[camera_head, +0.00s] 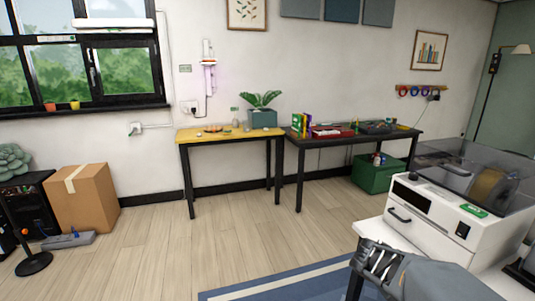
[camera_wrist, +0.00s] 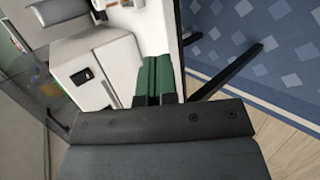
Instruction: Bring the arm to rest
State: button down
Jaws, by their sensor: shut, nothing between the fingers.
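My gripper (camera_wrist: 155,68) shows in the wrist view, its two green fingers side by side, shut with nothing between them. It is over or near a white machine (camera_wrist: 92,68), which shows at the left of that view; I cannot tell the exact gap. In the head view, part of my grey arm reaches in at the lower right, in front of the white machine (camera_head: 445,212). My fingers cannot be made out in the head view.
A yellow-topped table (camera_head: 205,137) and a dark table (camera_head: 345,141) stand along the wall. A green crate (camera_head: 377,177) is under the dark table. A cardboard box (camera_head: 85,198) stands at left. The wooden floor (camera_head: 150,245) and blue rug (camera_head: 290,285) look clear.

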jog(key=s+a+r+m+t+y+p, duration=0.1)
jog(key=s+a+r+y+p, duration=0.2)
jog(key=a+r+y+p, duration=0.2)
jog(key=s+a+r+m+t+y+p, duration=0.1)
jog(key=s+a+r+t+y+p, duration=0.1)
jog(key=a+r+y+p, duration=0.3)
jog(key=s+a+r+p, duration=0.1)
jog(key=a+r+p, duration=0.3)
jog(key=a+r, duration=0.3)
jog(key=shift+s+a+t, duration=0.2)
jog(key=shift+a+t, duration=0.1)
jog(key=shift+a, duration=0.85)
jog(key=c, duration=1.9)
grip_release()
